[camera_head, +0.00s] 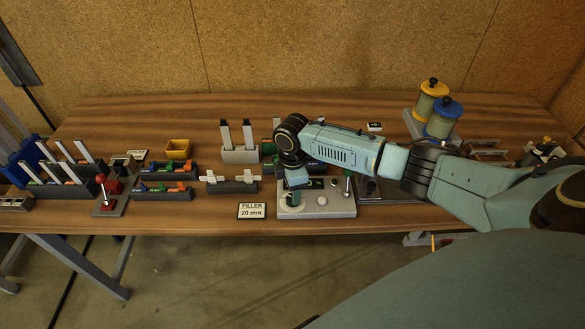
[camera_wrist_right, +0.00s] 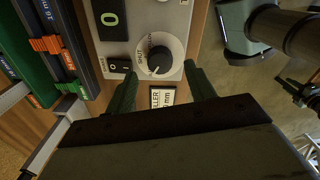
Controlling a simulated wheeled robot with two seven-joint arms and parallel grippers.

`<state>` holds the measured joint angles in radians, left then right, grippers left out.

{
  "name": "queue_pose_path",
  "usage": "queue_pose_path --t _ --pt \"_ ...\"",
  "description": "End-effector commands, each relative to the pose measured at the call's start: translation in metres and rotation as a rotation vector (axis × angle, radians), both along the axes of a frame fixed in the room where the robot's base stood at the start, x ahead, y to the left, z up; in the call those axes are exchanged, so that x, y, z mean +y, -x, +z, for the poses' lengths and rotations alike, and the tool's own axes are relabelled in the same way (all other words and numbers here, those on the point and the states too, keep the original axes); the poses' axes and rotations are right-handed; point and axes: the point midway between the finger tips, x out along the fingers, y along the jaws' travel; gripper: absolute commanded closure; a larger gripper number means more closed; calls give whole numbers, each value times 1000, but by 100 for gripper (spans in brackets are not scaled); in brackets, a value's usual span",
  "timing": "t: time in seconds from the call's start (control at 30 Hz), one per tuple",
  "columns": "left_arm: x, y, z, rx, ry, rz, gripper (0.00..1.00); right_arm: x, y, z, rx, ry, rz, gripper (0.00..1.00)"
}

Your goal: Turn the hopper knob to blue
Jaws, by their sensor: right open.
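A grey control panel (camera_head: 335,210) stands at the table's front, under my right gripper (camera_head: 294,190). In the right wrist view the panel (camera_wrist_right: 182,20) carries a round dark knob (camera_wrist_right: 158,56) with a white pointer line. Lettering around the knob is only partly readable, including "SHUT"; I see no blue mark by it. My right gripper (camera_wrist_right: 160,74) is open, its two fingers apart at either side below the knob; contact cannot be told. Two containers, one with a yellow lid (camera_head: 433,88) and one with a blue lid (camera_head: 446,108), stand at the back right. My left gripper is out of view.
A "FILLER 20 mm" sign (camera_head: 252,211) stands left of the panel.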

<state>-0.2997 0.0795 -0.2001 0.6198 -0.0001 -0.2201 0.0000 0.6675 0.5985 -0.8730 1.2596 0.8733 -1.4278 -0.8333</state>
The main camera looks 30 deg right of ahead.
Motion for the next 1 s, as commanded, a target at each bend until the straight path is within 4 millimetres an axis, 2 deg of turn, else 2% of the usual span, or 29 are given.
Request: queue_pose_path --t 0.03,0.2,0.43,0.6,1.0 --pt "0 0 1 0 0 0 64 0 -1 13 -5 0 2 46" --pt "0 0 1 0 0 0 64 0 -1 53 -5 0 2 46" --pt "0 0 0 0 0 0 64 0 -1 90 -2 0 0 46" --pt "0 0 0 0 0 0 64 0 0 101 -1 0 -1 46" --pt "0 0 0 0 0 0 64 0 0 101 0 -1 0 46"
